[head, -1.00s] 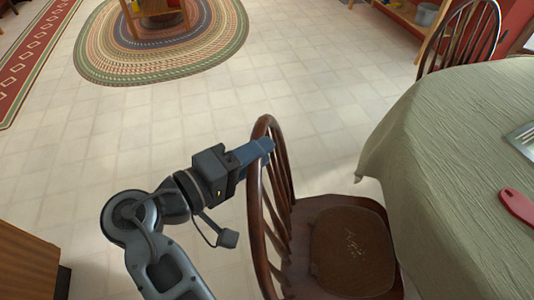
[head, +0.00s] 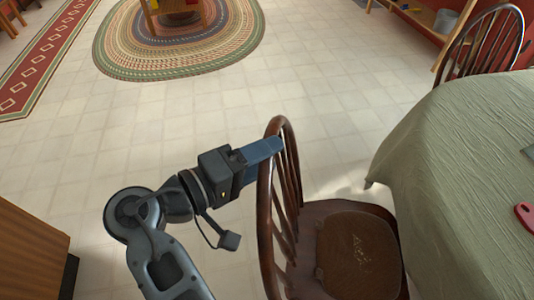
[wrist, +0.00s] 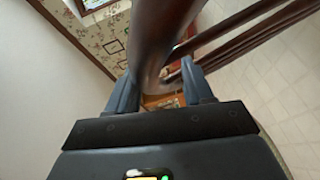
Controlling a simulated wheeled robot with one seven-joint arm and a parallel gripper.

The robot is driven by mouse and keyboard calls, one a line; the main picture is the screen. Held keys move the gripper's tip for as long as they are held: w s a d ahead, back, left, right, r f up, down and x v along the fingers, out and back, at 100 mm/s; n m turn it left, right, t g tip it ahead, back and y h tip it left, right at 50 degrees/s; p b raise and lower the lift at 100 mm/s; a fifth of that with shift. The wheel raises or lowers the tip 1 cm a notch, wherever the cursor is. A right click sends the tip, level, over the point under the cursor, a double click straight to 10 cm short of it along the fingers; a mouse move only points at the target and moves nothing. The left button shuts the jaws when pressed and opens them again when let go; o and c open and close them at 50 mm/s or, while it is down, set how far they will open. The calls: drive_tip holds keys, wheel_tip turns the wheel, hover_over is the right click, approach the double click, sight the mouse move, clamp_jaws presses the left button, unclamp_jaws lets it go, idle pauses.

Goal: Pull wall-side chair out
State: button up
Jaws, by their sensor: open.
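The near dark wooden chair (head: 345,252) stands at the left end of the cloth-covered table (head: 440,160), its curved spindle back toward my arm. My gripper (head: 266,148) is at the upper part of that back. In the wrist view, the chair's back rail (wrist: 150,50) runs between the two open fingers (wrist: 160,88), which lie on either side of it. I cannot tell whether either finger touches the wood. A second chair (head: 482,42) of the same kind stands at the far side of the table, at the upper right.
A wooden cabinet (head: 30,250) stands at the lower left. Bare tile floor (head: 190,120) lies left of the chair. A braided oval rug (head: 175,62) and a red runner (head: 52,62) lie farther off. A red-handled item (head: 524,214) lies on the table.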

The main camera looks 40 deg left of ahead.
drive_tip(key=f+v, duration=0.1)
drive_tip(key=v, duration=0.5)
drive_tip(key=shift+s+r+b, duration=0.4)
drive_tip(key=shift+s+r, duration=0.05)
drive_tip(key=shift+r, duration=0.05)
drive_tip(key=shift+a, duration=0.1)
